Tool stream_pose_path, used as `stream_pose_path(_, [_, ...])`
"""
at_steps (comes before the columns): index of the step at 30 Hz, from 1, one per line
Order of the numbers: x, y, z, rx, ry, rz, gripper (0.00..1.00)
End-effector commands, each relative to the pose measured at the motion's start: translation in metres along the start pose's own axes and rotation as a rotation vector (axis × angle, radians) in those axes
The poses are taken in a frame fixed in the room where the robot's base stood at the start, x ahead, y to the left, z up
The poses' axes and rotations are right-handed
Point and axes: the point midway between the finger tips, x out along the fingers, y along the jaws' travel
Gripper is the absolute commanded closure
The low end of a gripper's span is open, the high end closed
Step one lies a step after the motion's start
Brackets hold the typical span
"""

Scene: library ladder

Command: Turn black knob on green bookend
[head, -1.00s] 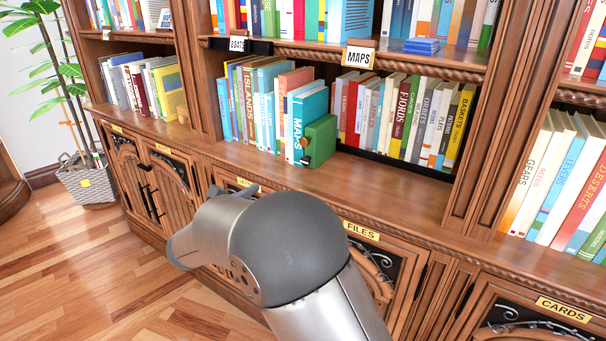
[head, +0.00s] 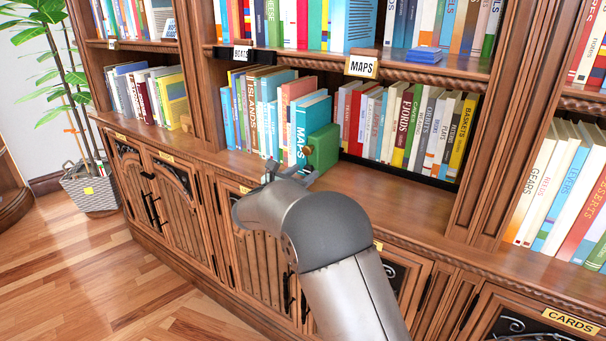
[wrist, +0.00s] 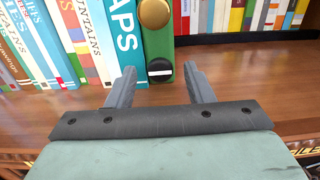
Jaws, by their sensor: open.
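The green bookend (head: 322,148) stands on the shelf at the right end of a row of books, against the teal MAPS book. In the wrist view the bookend (wrist: 158,42) shows a brass round knob (wrist: 154,13) high on its front face. Below it is the black knob (wrist: 160,70) with a white stripe across it, roughly level. My gripper (wrist: 159,75) is open and empty. Its two fingertips lie left and right of the black knob in the picture; the knob appears just beyond them, with no contact visible. In the head view my gripper (head: 275,170) is in front of the shelf edge, partly hidden by my arm.
Books (head: 255,115) stand close on the left, and the MAPS book (wrist: 122,40) touches the bookend. More books (head: 405,125) stand to the right behind a dark rail. The shelf board (head: 385,195) is bare right of the bookend. Cabinet doors (head: 260,265) lie below.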

Motion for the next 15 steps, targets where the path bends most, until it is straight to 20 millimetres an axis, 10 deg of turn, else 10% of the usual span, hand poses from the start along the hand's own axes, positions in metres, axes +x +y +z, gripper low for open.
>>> stream_pose_path(11, [0.0077,0.0002,-0.0002,-0.001,0.001,0.001,0.53])
stream_pose_path(15, [0.0076,0.0002,-0.0002,-0.001,0.0,0.001,0.86])
